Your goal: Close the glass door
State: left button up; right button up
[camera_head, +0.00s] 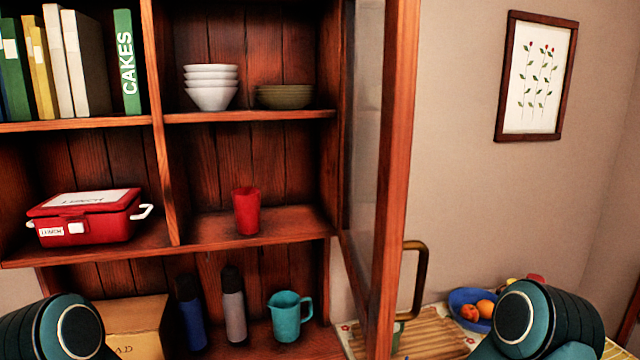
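The glass door (398,130) has a reddish wood frame and stands open, swung out from the right side of the wooden cabinet (160,170). Its pane shows as a narrow grey strip, since I see the door nearly edge-on. A curved brass handle (421,285) sits low on the right-hand face of the door. Parts of my two arms, teal and black, show at the bottom left and bottom right corners. Neither gripper shows in the head view, and nothing of mine is seen touching the door.
Open shelves hold books (75,65), bowls (211,86), a red lunch box (88,216) and a red cup (246,210). Bottles and a teal jug (288,316) stand below. Right of the door are a cutting board (440,337) and a blue fruit bowl (466,301).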

aim_at(375, 306)
jog(key=i+l+u, duration=0.2)
jog(key=l, duration=0.3)
jog(key=l+u, duration=0.2)
jog(key=l, duration=0.35)
jog(key=k+l, duration=0.25)
jog(key=k, duration=0.15)
jog(key=k+l, duration=0.25)
jog(key=i, duration=0.4)
